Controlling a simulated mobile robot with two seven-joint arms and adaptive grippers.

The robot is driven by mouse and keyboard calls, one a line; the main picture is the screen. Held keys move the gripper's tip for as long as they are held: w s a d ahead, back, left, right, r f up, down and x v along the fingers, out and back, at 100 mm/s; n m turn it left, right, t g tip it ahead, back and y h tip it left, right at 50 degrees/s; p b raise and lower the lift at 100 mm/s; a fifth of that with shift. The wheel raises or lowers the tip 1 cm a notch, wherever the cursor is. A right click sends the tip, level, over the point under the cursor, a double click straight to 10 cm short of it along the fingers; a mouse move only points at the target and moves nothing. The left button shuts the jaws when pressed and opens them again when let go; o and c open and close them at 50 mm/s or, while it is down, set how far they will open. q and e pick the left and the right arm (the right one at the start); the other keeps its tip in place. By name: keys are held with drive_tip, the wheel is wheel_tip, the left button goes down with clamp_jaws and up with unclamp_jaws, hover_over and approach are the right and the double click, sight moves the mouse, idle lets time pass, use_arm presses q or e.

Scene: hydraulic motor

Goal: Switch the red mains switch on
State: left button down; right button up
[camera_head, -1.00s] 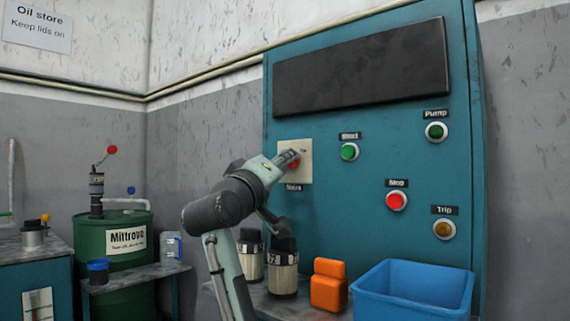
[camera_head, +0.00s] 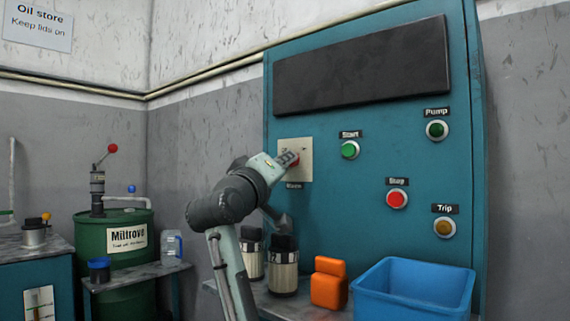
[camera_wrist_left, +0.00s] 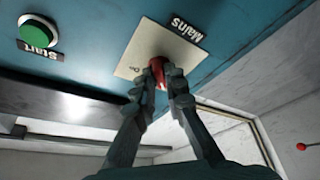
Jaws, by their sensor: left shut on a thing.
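The red mains switch (camera_wrist_left: 158,72) sits on a cream plate (camera_wrist_left: 134,48) labelled "Mains" on the teal cabinet. In the head view the plate (camera_head: 304,165) is at the cabinet's left side, and the switch is mostly hidden behind my gripper. My left gripper (camera_wrist_left: 162,76) is shut on the red switch, with one finger on each side of it. It also shows in the head view (camera_head: 288,159), reaching up to the plate from the lower left. An "On" mark shows on the plate in the wrist view. My right gripper is not in view.
The cabinet also carries a green Start button (camera_head: 349,150), a green Pump button (camera_head: 436,130), a red Stop button (camera_head: 397,199) and an amber Trip lamp (camera_head: 444,228). Below stand jars, an orange container (camera_head: 328,290) and a blue bin (camera_head: 380,305). A green drum (camera_head: 112,240) stands left.

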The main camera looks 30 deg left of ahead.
use_arm(q)
drive_tip(key=shift+f, duration=0.1)
drive_tip(key=m+h+b, duration=0.1)
drive_tip(key=m+h, duration=0.3)
drive_tip(key=m, duration=0.4)
drive_tip(key=a+m+h, duration=0.1)
drive_tip(key=m+h, duration=0.3)
drive_tip(key=m, duration=0.5)
drive_tip(key=m+g+h+b, duration=0.1)
drive_tip(key=m+h, duration=0.3)
drive_tip(key=m, duration=0.4)
drive_tip(key=shift+a+b, duration=0.25)
drive_tip(key=shift+b, duration=0.05)
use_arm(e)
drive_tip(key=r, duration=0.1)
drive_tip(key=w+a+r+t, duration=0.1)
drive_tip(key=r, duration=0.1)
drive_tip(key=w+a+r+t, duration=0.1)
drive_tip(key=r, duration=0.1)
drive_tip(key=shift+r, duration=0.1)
